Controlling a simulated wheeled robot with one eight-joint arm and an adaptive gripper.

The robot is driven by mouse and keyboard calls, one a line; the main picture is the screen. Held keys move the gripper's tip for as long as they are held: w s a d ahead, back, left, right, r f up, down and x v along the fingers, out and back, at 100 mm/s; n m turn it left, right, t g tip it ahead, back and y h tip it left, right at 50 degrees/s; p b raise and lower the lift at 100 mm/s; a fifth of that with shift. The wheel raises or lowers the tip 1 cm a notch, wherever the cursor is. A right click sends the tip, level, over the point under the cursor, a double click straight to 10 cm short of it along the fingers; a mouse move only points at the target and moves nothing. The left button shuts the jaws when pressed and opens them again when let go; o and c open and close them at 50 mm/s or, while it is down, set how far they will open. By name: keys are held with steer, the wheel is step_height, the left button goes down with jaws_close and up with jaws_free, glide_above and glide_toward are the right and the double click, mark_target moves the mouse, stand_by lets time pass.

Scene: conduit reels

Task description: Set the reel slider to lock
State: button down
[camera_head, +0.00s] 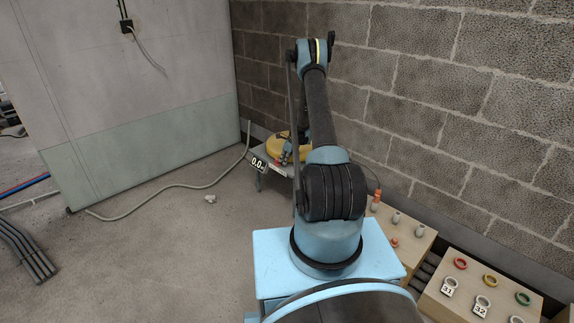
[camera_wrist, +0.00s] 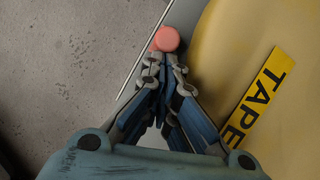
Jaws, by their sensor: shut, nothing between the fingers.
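A yellow reel (camera_head: 274,146) sits on a low grey bench against the block wall, partly hidden by my arm in the head view. In the wrist view the yellow reel (camera_wrist: 222,50) fills the right side and bears a "TAPE" label (camera_wrist: 262,98). A round salmon-red knob (camera_wrist: 166,39) stands beside the reel, near a thin straight metal edge; it looks like the slider's knob. My gripper (camera_wrist: 165,62) is shut and empty, its fingertips right at the knob's near side. I cannot tell whether they touch it. No lock marking is readable.
A "0.0" display plate (camera_head: 258,163) stands at the bench's left front. Wooden boxes with coloured rings (camera_head: 460,263) and small fittings (camera_head: 396,218) stand at right. A pale hose (camera_head: 190,186) lies on the mostly clear floor at left.

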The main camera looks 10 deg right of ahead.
stand_by(0.3)
steer(key=shift+s+d, duration=0.2)
steer(key=shift+d, duration=0.1)
steer(key=d, duration=0.1)
steer(key=s+d, duration=0.1)
steer(key=s, duration=0.1)
steer(key=shift+s+d+r, duration=0.1)
steer(key=shift+d+r, duration=0.15)
steer(key=shift+d, duration=0.15)
steer(key=v, duration=0.9)
steer(key=shift+r, duration=0.2)
